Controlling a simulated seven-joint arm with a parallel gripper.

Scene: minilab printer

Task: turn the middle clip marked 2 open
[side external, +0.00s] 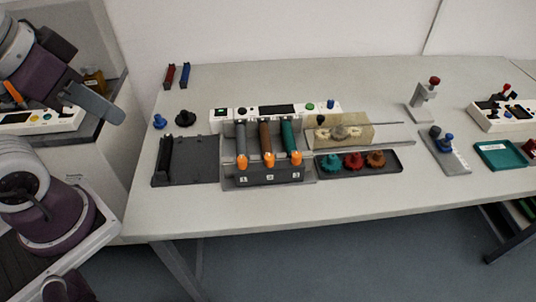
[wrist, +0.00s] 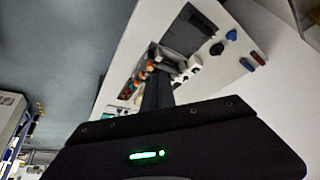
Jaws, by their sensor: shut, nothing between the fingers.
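The printer block (side external: 238,181) stands in the middle of the table, with marks 1, 2 and 3 on its dark front. The middle orange clip (side external: 269,160) sits above the mark 2, at the front end of a brown cylinder (side external: 265,137). An orange clip 1 (side external: 242,162) is on its left and an orange clip 3 (side external: 296,158) on its right. My gripper (side external: 118,116) is shut and empty, raised at the upper left, well away from the clips. In the wrist view its fingers (wrist: 157,88) hide part of the block, and I cannot tell the clips apart.
A dark tray (side external: 195,160) lies left of the block. A tray with green, red and brown knobs (side external: 353,160) and a beige block (side external: 325,134) are on its right. Blue and black knobs (side external: 185,118) stand at the back left. The front table strip is clear.

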